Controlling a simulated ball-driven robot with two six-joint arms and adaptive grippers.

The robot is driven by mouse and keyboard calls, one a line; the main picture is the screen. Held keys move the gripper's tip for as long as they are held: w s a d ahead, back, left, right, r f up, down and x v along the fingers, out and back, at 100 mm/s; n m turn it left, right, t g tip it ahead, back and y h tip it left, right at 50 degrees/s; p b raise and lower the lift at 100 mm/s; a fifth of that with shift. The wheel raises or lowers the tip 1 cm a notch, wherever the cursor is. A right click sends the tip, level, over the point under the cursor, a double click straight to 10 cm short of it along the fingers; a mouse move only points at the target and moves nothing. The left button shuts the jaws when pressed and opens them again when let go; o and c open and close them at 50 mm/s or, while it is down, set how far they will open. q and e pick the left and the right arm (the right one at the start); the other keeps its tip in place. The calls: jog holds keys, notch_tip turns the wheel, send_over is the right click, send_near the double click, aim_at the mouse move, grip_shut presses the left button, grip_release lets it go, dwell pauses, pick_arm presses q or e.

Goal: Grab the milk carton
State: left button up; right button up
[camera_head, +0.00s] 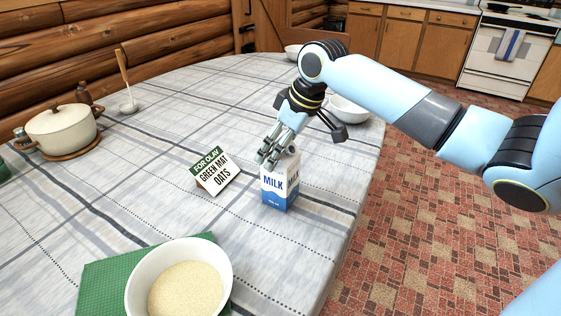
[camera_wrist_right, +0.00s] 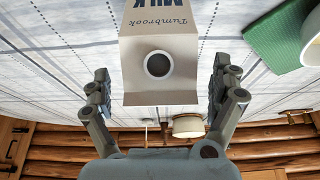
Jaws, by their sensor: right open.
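The milk carton (camera_head: 279,187), white with a blue base and "MILK" lettering, stands upright on the table near its right edge. My right gripper (camera_head: 268,160) is open at the carton's top, partly covering it in the head view. In the right wrist view, the carton (camera_wrist_right: 160,57) shows its top with a round dark opening, between the two spread fingers (camera_wrist_right: 160,90). A gap shows on each side, so the fingers look apart from it. My left gripper is not in view.
A folded oats card (camera_head: 215,170) stands just left of the carton. A bowl of grain (camera_head: 134,290) sits on a green mat (camera_head: 105,284) in front. A lidded pot (camera_head: 62,132) and ladle (camera_head: 124,80) are at left. A white bowl (camera_head: 350,108) stands behind the gripper.

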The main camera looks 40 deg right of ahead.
jog(key=c, duration=1.8)
jog(key=shift+r, duration=0.2)
